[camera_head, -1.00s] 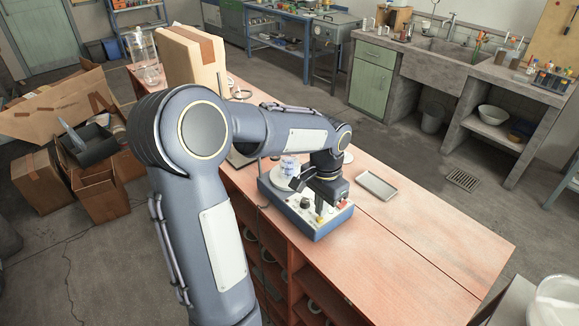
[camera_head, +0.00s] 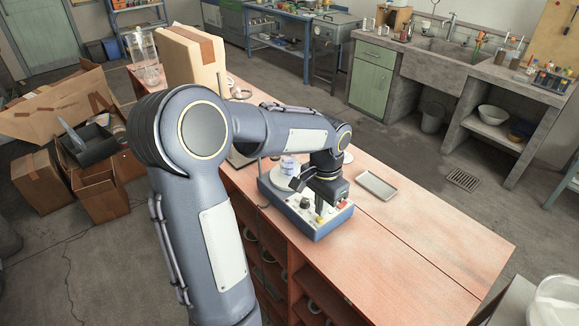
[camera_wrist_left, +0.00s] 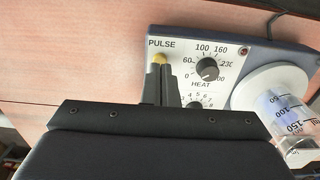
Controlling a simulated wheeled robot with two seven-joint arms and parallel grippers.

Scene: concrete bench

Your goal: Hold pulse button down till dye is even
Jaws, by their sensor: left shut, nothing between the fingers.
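The blue-and-white stirrer hotplate (camera_head: 336,222) stands on the wooden bench. Its yellow pulse button (camera_wrist_left: 159,58) sits below the PULSE label, beside the heat knob (camera_wrist_left: 207,69). My left gripper (camera_wrist_left: 160,69) is shut and empty, its fingertips right at the button and hiding part of it. I cannot tell how far the button is pressed. In the head view the left gripper (camera_head: 321,205) points down at the front panel. A graduated beaker (camera_wrist_left: 288,118) stands on the round white plate (camera_wrist_left: 262,87). In the head view the beaker (camera_head: 289,166) looks pale blue. My right gripper is out of view.
A shallow metal tray (camera_head: 377,185) lies right of the hotplate. A cardboard box (camera_head: 191,57) and glassware (camera_head: 143,55) stand at the bench's far end. A cable runs behind the device in the wrist view. The bench's near right part is clear.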

